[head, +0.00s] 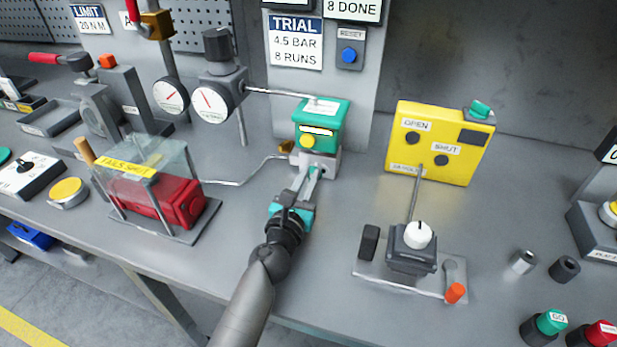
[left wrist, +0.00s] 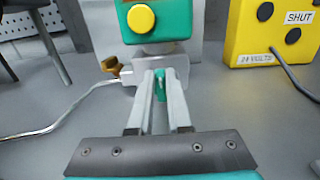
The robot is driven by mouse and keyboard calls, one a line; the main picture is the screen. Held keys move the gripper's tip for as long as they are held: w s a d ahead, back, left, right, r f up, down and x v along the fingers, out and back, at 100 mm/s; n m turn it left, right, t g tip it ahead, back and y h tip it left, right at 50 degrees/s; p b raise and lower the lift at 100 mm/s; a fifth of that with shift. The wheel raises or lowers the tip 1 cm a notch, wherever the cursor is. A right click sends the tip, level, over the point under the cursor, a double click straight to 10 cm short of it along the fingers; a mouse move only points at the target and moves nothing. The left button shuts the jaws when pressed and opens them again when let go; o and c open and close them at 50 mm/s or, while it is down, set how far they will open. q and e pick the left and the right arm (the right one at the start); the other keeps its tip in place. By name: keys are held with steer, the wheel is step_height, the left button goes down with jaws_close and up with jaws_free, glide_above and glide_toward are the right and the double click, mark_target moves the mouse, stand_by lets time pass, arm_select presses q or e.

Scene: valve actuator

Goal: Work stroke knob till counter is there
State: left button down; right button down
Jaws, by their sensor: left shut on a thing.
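A small teal knob (head: 314,174) sits on the front of a grey block under a green unit (head: 322,117) with a yellow round button. My left gripper (head: 313,177) is shut on the teal knob, with one finger on each side. In the left wrist view the teal knob (left wrist: 160,82) shows between the fingertips (left wrist: 159,80), partly hidden by them. A counter plate (head: 352,9) at the top reads "8 DONE". The trial card (head: 295,43) reads "4.5 BAR" and "8 RUNS". My right gripper is not in view.
A blue RESET button (head: 349,55) is on the back panel. Gauges (head: 210,104) and a clear-covered red actuator (head: 180,203) stand left. A yellow OPEN/SHUT box (head: 440,143) and a white-knobbed switch (head: 418,235) stand right. Bench between is clear.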

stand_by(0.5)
arm_select(q)
steer(key=shift+s+d+f+m, duration=0.1)
steer(key=shift+d+m, duration=0.05)
steer(key=shift+m, duration=0.95)
steer(key=shift+s+d+f+m, duration=0.1)
steer(key=shift+d+m, duration=0.1)
steer(key=shift+m, duration=0.9)
steer(key=shift+d+m, duration=0.15)
steer(key=shift+m, duration=1.25)
steer(key=c, duration=0.9)
jaws_free()
steer(key=shift+o, duration=0.2)
steer(key=shift+s, duration=0.1)
steer(key=v, duration=1.5)
steer(key=shift+r, duration=0.1)
